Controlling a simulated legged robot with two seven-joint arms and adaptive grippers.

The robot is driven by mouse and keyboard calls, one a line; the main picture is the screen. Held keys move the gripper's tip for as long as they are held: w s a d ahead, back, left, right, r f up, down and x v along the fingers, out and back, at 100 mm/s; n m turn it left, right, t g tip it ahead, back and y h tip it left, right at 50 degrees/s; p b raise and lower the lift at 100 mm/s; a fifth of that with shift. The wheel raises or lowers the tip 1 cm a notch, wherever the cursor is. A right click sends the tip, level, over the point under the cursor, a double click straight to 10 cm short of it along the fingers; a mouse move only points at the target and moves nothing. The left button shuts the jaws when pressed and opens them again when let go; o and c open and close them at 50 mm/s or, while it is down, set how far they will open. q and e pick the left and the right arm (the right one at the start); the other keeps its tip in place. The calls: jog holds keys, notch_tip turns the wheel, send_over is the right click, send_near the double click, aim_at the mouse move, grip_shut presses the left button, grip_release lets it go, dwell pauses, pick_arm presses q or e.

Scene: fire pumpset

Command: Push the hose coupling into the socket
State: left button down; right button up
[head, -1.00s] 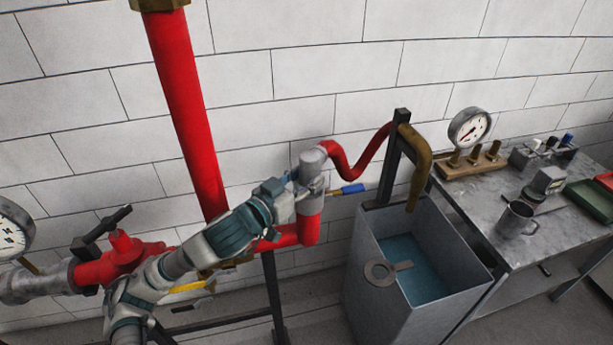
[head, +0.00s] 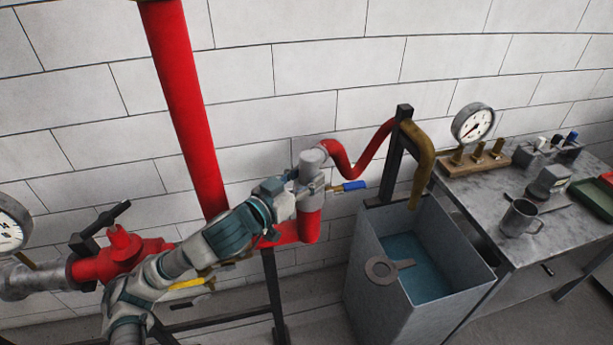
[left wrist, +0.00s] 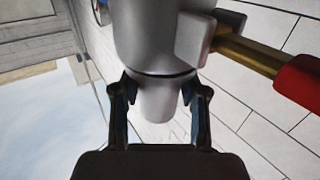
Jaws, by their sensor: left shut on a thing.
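The grey hose coupling (head: 312,161) stands upright at the left end of the red hose (head: 355,166). It sits over the grey and red upright pipe end (head: 311,222); the socket itself and any gap at it cannot be made out. My left gripper (head: 296,181) reaches it from the left and is shut on it. In the left wrist view my left gripper (left wrist: 160,90) has one finger on each side of a narrow grey cylinder (left wrist: 157,103), below a wider grey body (left wrist: 160,40). A dark line runs between these two. My right gripper is not in view.
A tall red pipe (head: 182,100) and a red valve (head: 120,260) are on the left. A grey water tank (head: 372,280) stands right, beside a bench (head: 490,235) with a gauge (head: 473,124) and mug (head: 521,217).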

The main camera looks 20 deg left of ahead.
pick_arm(q)
jog(key=shift+r, duration=0.1)
jog(key=c, duration=0.5)
grip_release()
jog(key=shift+c, duration=0.2)
jog(key=v, duration=0.7)
jog(key=shift+s+a, duration=0.25)
